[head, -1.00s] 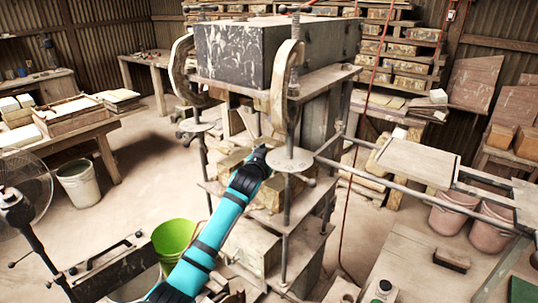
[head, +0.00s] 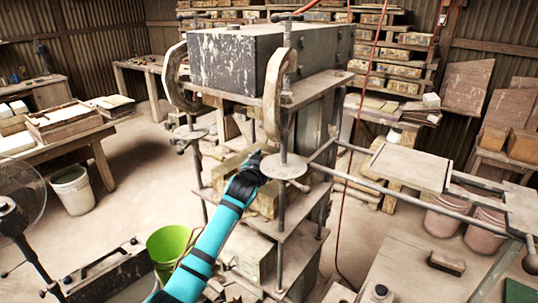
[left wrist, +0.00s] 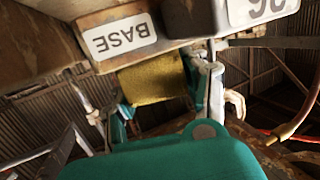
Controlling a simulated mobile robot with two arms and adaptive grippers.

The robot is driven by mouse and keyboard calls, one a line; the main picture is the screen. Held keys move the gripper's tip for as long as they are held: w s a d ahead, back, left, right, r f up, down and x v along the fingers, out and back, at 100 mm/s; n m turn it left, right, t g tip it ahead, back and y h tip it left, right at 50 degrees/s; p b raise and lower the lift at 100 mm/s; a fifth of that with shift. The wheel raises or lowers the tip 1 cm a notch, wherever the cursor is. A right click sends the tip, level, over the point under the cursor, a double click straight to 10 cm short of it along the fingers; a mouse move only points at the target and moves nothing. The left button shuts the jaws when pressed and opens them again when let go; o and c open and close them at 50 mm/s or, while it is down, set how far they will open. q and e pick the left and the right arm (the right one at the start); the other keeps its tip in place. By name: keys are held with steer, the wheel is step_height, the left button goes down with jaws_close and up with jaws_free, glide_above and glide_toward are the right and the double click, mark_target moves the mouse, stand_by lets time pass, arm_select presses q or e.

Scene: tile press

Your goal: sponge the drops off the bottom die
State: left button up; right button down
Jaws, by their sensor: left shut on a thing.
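A yellow sponge (left wrist: 155,80) sits between the fingers of my left gripper (left wrist: 165,88), which is shut on it. In the left wrist view the sponge is right by a block with an upside-down BASE label (left wrist: 122,36); I cannot tell whether they touch. In the head view my left gripper (head: 252,166) reaches into the press (head: 290,105) between its posts, beside wooden blocks (head: 235,160). The sponge is hidden there. I cannot tell which block is the bottom die, and no drops are visible. My right gripper is not in view.
A round metal plate (head: 284,167) and a vertical post stand close to the right of my left gripper. A green bucket (head: 172,245) stands on the floor below my arm. A rail frame extends right from the press.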

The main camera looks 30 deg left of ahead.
arm_select(q)
steer(key=shift+s+a, duration=0.1)
steer(key=shift+s, duration=0.2)
steer(key=shift+s, duration=0.1)
steer(key=shift+s+a+f+p, duration=0.1)
steer(key=shift+s+p, duration=0.45)
steer(key=shift+s, duration=0.65)
steer(key=shift+w+a+r+p, duration=0.1)
steer(key=shift+w+r+p, duration=0.05)
steer(key=shift+r+p, duration=0.55)
